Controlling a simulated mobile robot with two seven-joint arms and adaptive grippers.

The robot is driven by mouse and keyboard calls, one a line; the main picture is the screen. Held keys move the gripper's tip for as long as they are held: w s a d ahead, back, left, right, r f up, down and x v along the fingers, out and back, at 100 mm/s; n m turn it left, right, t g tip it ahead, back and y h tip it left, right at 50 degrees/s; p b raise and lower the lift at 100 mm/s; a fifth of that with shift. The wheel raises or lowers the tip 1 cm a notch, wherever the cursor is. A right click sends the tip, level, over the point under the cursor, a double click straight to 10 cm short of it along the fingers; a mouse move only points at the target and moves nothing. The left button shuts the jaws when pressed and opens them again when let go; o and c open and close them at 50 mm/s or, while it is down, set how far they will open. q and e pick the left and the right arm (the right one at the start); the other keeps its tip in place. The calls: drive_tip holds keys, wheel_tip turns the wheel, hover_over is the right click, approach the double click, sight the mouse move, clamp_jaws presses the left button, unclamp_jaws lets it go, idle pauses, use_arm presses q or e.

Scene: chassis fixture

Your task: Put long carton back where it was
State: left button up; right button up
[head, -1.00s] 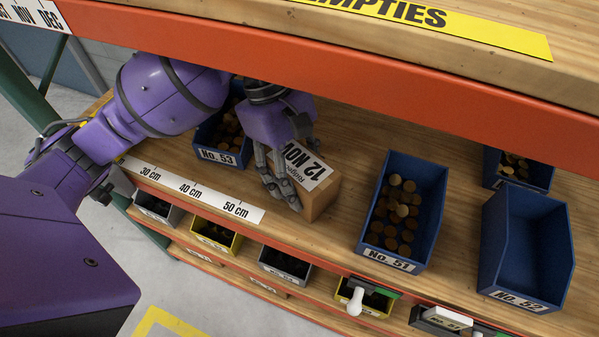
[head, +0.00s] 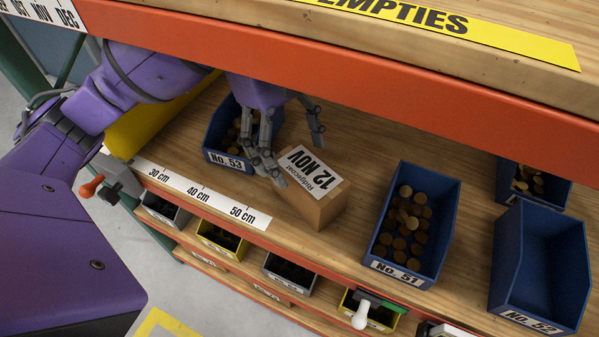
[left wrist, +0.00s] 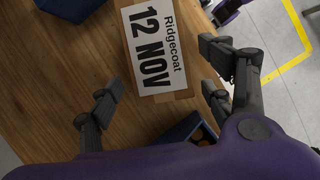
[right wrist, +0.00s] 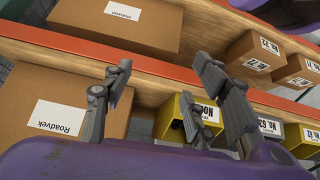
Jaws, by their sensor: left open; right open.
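A brown carton (head: 322,206) with a white label reading "Ridgecoat 12 NOV" stands on the wooden shelf, between blue bins No. 53 and No. 51. In the left wrist view its labelled top (left wrist: 153,45) lies beyond and between the fingers. My left gripper (head: 297,155) is open and empty at the carton's back left, with its fingers apart from the carton as far as I can see. My right gripper (right wrist: 162,68) shows only in the right wrist view, open and empty in front of other cartons.
Blue bins No. 53 (head: 216,158), No. 51 (head: 376,254) and the empty No. 52 (head: 540,260) stand on the shelf. An orange beam (head: 350,88) crosses above. A centimetre strip (head: 215,205) runs along the front edge. Cartons (right wrist: 75,115) line the right wrist view.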

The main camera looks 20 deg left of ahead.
sight(259, 131)
use_arm(q)
drive_tip(key=w+a, duration=0.1)
drive_tip(key=a, duration=0.1)
drive_tip(key=w+a+b, duration=0.1)
drive_tip(key=a, duration=0.2)
drive_tip(key=w+a+b, duration=0.1)
drive_tip(key=a, duration=0.2)
drive_tip(key=shift+w+f, duration=0.25)
drive_tip(key=shift+w+a, duration=0.2)
drive_tip(key=shift+a, duration=0.4)
drive_tip(key=shift+r, duration=0.1)
use_arm(e)
drive_tip(key=shift+w+a+f, duration=0.1)
drive_tip(key=shift+a+f, duration=0.05)
drive_tip(key=shift+f, duration=0.4)
drive_tip(key=shift+a+f, duration=0.15)
drive_tip(key=shift+f, duration=0.35)
